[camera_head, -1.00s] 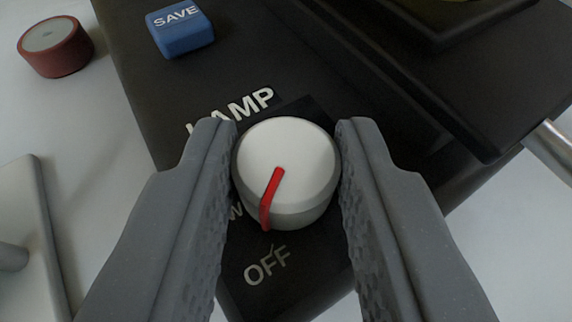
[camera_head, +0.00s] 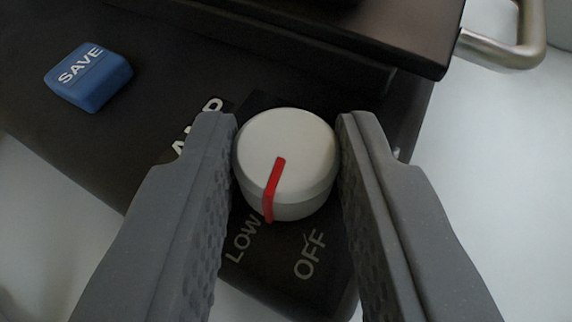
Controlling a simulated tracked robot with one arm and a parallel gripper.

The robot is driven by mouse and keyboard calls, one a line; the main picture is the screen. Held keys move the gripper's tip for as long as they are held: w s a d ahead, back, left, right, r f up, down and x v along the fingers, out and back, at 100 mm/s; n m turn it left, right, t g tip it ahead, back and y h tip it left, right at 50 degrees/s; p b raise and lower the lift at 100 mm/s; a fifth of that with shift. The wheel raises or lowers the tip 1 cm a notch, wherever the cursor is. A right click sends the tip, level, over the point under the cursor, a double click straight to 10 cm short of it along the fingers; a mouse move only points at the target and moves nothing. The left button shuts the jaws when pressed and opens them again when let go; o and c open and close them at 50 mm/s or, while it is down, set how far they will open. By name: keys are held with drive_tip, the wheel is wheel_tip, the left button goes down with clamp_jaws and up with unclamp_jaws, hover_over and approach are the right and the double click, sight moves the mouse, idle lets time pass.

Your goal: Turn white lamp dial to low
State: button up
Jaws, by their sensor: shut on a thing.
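The white lamp dial (camera_head: 287,148) is a round knob with a red pointer line, set on the dark panel. My gripper (camera_head: 288,150) is shut on it, one finger on each side. The red pointer (camera_head: 272,190) points down and slightly left, toward the gap between the LOW label (camera_head: 243,238) and the OFF label (camera_head: 310,254), nearer the end of LOW. The LAMP label (camera_head: 200,125) is partly hidden behind my left finger.
A blue SAVE button (camera_head: 88,77) stands on the dark panel (camera_head: 160,70) at upper left. A raised black block (camera_head: 400,35) lies behind the dial. A metal handle (camera_head: 510,45) sticks out at upper right.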

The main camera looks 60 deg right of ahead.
drive_tip(key=shift+w+a+f+m+g+h+b, duration=0.15)
drive_tip(key=shift+m+g+h+b, duration=0.25)
drive_tip(key=shift+m+g+b, duration=0.9)
drive_tip(key=shift+g+b, duration=0.1)
drive_tip(key=shift+b, duration=0.05)
drive_tip(key=shift+w+r+h, duration=0.1)
drive_tip(key=shift+r+h, duration=0.15)
drive_tip(key=shift+h, duration=0.05)
drive_tip(key=o, duration=1)
drive_tip(key=shift+b, duration=0.3)
